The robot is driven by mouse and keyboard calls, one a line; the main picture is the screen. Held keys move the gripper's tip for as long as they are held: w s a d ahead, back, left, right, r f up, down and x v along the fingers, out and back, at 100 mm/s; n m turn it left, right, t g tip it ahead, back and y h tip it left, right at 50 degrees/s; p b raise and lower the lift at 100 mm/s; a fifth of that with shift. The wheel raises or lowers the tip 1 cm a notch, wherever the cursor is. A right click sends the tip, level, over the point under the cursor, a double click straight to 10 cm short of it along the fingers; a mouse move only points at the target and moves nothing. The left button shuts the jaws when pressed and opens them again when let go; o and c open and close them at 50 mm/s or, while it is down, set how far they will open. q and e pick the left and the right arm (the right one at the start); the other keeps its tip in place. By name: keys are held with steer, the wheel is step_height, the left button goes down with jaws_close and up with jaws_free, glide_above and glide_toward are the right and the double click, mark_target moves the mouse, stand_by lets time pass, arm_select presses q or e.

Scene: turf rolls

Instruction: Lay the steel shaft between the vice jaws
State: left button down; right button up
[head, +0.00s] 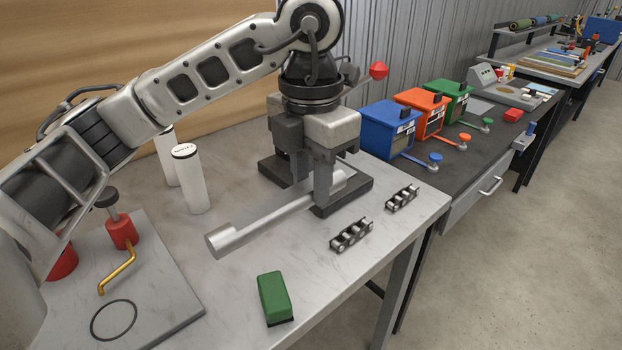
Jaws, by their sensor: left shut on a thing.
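The steel shaft (262,217) is a bright metal bar with a thicker end at the front left. It slants away to the right, low over the grey bench. My left gripper (312,192) points down and is shut on the shaft toward its far end. Dark metal blocks (346,197), seemingly part of the vice or its base, stand on both sides of the gripper. My gripper and wrist hide much of this area, so I cannot tell whether the shaft is between the jaws or touching them. My right gripper is not in view.
A green block (273,296) and two short chain pieces (351,235) (402,198) lie near the bench's front edge. White cylinders (190,178) stand behind the shaft. A grey plate (165,300) with red and brass parts is at left. Blue, orange and green boxes (388,128) stand right.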

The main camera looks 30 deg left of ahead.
arm_select(q)
steer(key=shift+r, duration=1.45)
